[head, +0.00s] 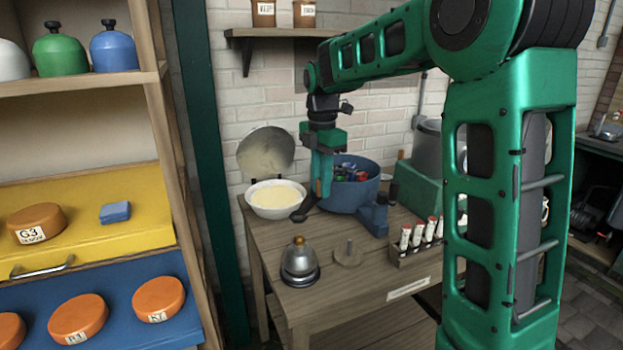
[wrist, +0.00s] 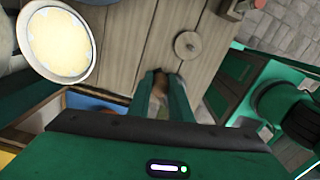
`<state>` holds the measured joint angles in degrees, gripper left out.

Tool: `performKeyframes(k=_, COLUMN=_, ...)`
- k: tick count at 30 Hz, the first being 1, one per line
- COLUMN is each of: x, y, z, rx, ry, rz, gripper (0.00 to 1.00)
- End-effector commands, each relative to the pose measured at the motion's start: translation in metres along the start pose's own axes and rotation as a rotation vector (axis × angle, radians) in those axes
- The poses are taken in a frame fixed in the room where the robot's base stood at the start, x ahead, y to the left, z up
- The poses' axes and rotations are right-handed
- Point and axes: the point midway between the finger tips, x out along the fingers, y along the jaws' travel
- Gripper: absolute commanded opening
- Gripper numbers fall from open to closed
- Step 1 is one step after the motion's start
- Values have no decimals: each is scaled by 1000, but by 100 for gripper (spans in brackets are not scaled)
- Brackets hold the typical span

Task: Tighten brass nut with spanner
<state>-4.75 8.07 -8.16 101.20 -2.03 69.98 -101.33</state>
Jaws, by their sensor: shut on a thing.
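A brass nut (head: 299,240) sits on top of a grey dome-shaped metal piece (head: 299,262) with a dark base on the wooden table. My gripper (head: 322,188) is shut on a brown handle, seemingly the spanner (head: 301,214), whose dark head hangs to the lower left. The spanner is above and behind the nut, apart from it in the picture. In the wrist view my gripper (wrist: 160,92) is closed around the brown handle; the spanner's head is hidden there. The nut cannot be made out in the wrist view.
A white bowl of pale yellow stuff (head: 275,200) and a blue tub of coloured things (head: 358,195) stand behind. A round disc with a peg (head: 348,255) and a rack of vials (head: 415,245) are to the right. A shelf with orange discs (head: 80,318) stands left.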

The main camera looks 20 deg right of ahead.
Motion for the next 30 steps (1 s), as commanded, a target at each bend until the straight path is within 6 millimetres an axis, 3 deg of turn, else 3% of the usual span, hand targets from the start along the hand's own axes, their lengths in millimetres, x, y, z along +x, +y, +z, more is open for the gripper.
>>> performKeyframes(k=22, x=32, y=2, z=-6, rx=-8, ry=0, rz=-1, gripper=0)
performKeyframes(k=30, x=31, y=2, z=-6, rx=-9, ry=0, rz=0, gripper=0)
